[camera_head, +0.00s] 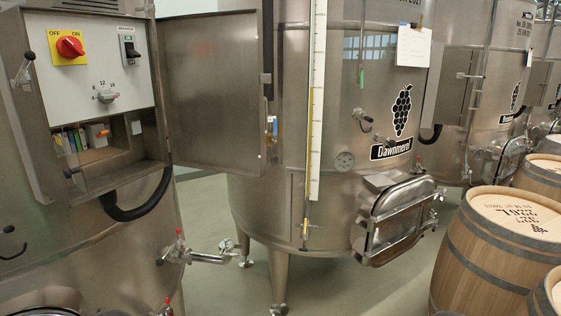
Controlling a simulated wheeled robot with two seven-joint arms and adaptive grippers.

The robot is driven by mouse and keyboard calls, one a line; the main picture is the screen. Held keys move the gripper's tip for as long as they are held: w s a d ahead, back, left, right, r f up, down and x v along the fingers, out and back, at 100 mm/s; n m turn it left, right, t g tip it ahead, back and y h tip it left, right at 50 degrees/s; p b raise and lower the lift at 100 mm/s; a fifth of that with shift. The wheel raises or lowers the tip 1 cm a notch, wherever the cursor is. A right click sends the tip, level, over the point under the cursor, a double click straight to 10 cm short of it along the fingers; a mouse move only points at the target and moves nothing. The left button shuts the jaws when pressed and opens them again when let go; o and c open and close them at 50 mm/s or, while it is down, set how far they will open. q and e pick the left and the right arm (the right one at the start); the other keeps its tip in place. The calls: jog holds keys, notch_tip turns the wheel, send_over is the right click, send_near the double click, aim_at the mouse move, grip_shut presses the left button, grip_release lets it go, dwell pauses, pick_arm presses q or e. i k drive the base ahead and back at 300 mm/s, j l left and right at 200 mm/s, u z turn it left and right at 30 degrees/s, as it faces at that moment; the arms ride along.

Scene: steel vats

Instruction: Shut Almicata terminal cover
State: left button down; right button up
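A steel terminal box (35,130) is mounted on the vat at the left. Its cover (212,95), a flat steel panel, stands wide open to the right of the box. Inside are a yellow plate with a red rotary knob (70,46), a black switch (130,47) and a grey dial (106,96). A lower recess holds several coloured parts and an orange-tipped connector (98,131). No Almicata label shows on this vat. Neither of my grippers is in view.
A middle vat labelled Dawnmerel (391,149) stands close behind the cover, with a steel hatch (398,220). Wooden barrels (495,250) fill the lower right. A valve (200,255) juts out below the box. Pale floor (330,285) is clear at lower middle.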

aim_at(67, 153)
jog(key=u, duration=1.3)
